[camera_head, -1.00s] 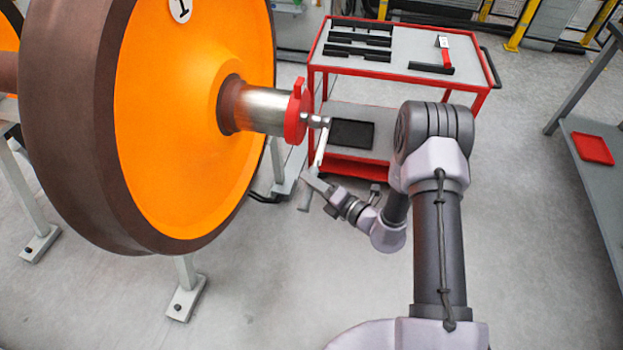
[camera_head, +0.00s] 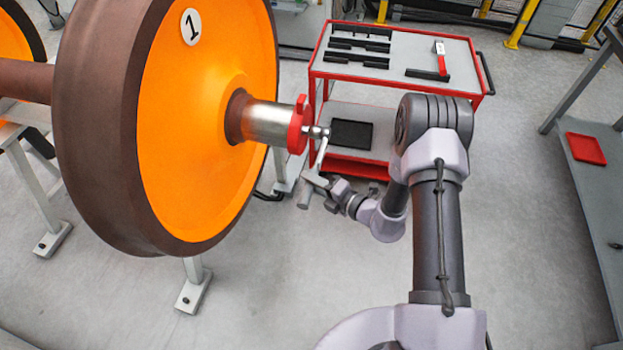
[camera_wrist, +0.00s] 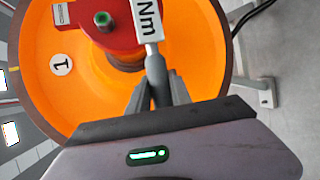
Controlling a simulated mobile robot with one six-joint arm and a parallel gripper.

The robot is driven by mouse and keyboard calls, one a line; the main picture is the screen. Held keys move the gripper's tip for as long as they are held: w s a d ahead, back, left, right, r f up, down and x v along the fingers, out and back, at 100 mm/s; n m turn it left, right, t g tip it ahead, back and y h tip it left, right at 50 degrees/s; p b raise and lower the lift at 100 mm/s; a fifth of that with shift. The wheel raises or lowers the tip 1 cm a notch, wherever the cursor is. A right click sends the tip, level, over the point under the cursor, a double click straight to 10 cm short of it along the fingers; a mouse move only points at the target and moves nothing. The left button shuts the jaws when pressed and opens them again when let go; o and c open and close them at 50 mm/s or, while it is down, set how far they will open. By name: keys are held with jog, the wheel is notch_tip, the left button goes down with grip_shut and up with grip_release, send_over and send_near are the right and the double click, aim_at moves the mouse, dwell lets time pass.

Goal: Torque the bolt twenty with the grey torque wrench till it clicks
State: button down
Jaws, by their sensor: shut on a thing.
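My gripper (camera_head: 317,183) is shut on the grey torque wrench (camera_head: 321,152), which hangs down from the axle end. In the wrist view my gripper's dark fingers (camera_wrist: 158,92) close around the wrench shaft, and the wrench's white label (camera_wrist: 147,20) reads "Nm". The wrench head (camera_head: 317,132) is at the outer face of the red end cap (camera_head: 296,127); the wrist view cuts the head off, so its seating on a bolt cannot be seen. One bolt with a green centre (camera_wrist: 103,19) shows on the red cap (camera_wrist: 72,28). No bolt number is readable.
The orange wheel (camera_head: 205,125), marked 1, fills the left on grey stands (camera_head: 193,287). Behind stands a red cart (camera_head: 400,85) with black holders and a red tool (camera_head: 441,64). At right, a grey bench bears a red tray (camera_head: 585,149). Floor around my arm is clear.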

notch_tip(320, 180, up, 3)
jog(key=m+p, duration=0.1)
jog(key=p, duration=0.2)
jog(key=shift+r+g, duration=0.15)
jog(key=shift+g, duration=0.15)
jog(key=shift+p, duration=0.3)
jog(key=r+p, duration=0.2)
jog(key=p, duration=0.1)
jog(key=r+m+g+p, duration=0.1)
jog(key=shift+w+d+r+p, duration=0.15)
jog(key=shift+w+r+p, duration=0.05)
jog(key=shift+w+p, duration=0.15)
jog(key=shift+w+r+m+g+p, duration=0.1)
jog(key=shift+r+m+g+p, duration=0.2)
jog(key=shift+m+p, duration=0.15)
jog(key=shift+f, duration=0.2)
